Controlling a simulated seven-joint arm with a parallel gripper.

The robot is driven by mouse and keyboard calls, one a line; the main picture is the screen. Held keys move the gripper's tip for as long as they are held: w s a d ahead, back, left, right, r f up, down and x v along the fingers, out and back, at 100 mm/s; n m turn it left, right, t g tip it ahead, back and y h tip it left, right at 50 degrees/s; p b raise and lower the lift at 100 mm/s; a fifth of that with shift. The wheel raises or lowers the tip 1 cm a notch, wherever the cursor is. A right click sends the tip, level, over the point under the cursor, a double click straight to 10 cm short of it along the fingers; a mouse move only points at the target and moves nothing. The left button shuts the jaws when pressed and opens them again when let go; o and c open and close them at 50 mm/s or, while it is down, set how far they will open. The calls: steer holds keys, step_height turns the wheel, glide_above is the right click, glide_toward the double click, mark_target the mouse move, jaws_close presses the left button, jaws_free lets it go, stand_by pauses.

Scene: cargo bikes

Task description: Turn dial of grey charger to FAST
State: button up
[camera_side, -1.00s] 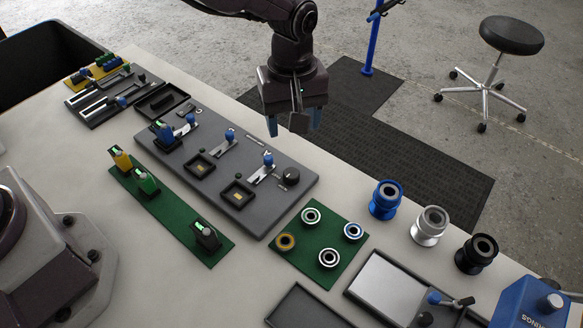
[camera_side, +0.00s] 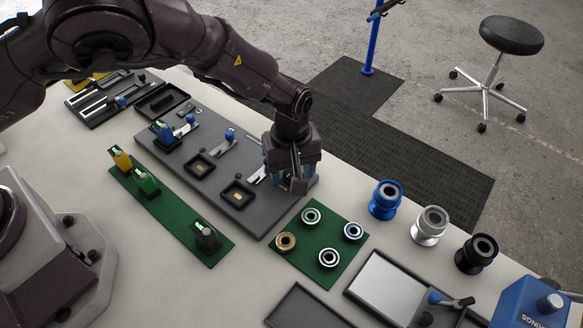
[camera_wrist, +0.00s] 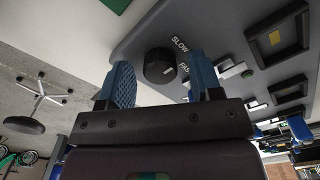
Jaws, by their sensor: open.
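The grey charger (camera_side: 262,216) is a long dark panel with docks and blue-knobbed levers in the side view. In the wrist view its black round dial (camera_wrist: 158,66) sits on the grey panel, with the words SLOW and FAST (camera_wrist: 184,69) printed beside it. My gripper (camera_side: 287,182) is low over the charger's right end and hides the dial in the side view. In the wrist view its blue fingers are open, one on each side of the dial, with gaps seen. Where the dial points and whether the fingers reach its height I cannot tell.
A blue battery (camera_side: 164,135) stands at the charger's far end. A green mat (camera_side: 200,245) with several batteries lies in front. Another green mat (camera_side: 318,275) with rings lies close to the gripper's right. Blue, silver and black cylinders (camera_side: 429,226) stand farther right.

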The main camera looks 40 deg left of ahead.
steer(key=c, duration=0.9)
steer(key=shift+m, duration=0.3)
steer(key=m, duration=1.3)
steer(key=shift+m, duration=0.3)
steer(key=o, duration=0.9)
